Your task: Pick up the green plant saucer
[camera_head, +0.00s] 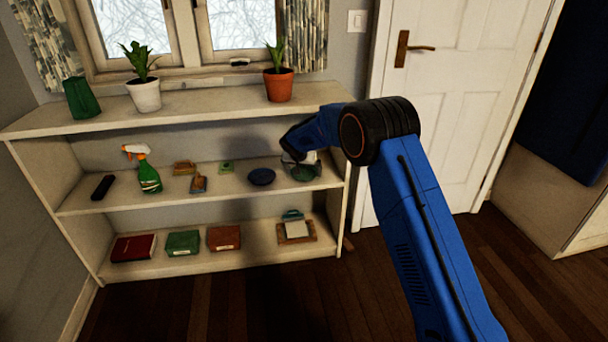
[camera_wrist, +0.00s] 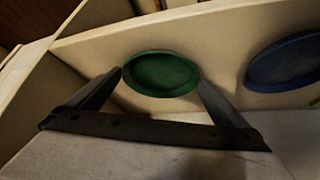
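The green plant saucer (camera_head: 303,173) lies on the middle shelf near its right end. In the wrist view the saucer (camera_wrist: 160,74) is a round shallow dish between the tips of my gripper (camera_wrist: 160,82). The left fingertip is at its left rim and the right fingertip is at its right rim. The fingers are spread wide; I cannot tell if they touch the rim. In the head view my gripper (camera_head: 300,165) is over the saucer and partly hides it.
A blue saucer (camera_head: 261,177) lies just left of the green one; it also shows in the wrist view (camera_wrist: 286,62). The shelf unit's right side panel (camera_head: 340,200) is close on the right. The top shelf (camera_head: 200,101) is above my gripper. A spray bottle (camera_head: 148,175) stands farther left.

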